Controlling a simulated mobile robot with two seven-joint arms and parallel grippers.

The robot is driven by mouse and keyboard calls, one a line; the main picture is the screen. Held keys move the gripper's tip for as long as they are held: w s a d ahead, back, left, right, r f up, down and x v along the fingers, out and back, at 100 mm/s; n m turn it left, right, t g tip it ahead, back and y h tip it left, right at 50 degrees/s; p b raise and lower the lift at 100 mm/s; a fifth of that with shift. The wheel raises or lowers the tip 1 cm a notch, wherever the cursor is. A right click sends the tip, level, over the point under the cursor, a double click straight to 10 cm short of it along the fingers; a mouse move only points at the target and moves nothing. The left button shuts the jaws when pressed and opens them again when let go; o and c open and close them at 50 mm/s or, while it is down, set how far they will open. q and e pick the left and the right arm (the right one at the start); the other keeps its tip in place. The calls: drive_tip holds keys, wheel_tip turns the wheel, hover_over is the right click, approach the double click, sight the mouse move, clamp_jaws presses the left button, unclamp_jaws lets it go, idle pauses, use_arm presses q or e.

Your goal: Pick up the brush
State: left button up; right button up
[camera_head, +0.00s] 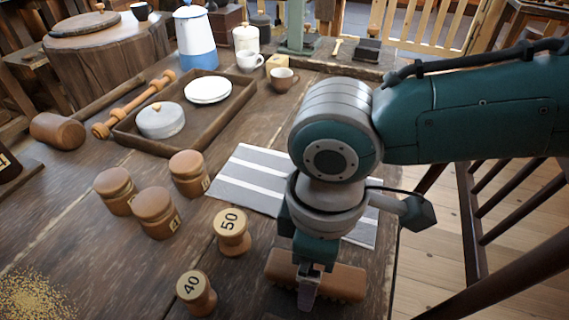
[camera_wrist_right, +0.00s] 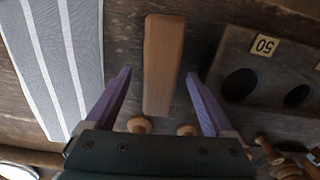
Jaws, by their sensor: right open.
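The brush (camera_head: 342,283) lies on the dark wooden table near its front right edge. It has a brown wooden back, and bristles show along its lower side in the head view. My right gripper (camera_head: 308,288) is above the brush and hides part of it. In the right wrist view the brush (camera_wrist_right: 163,65) appears as a long wooden block between the two spread purple fingers of the right gripper (camera_wrist_right: 158,74), with a gap on each side. The right gripper is open and empty. My left gripper is not in view.
A striped grey cloth (camera_head: 247,180) lies behind. A holed wooden rack (camera_wrist_right: 235,52) is at right in the wrist view. A tray (camera_head: 127,138) stands farther back.

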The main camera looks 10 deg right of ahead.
wheel_tip(320, 180, down, 2)
drive_tip(key=shift+c, duration=0.3)
clamp_jaws()
idle(0.5)
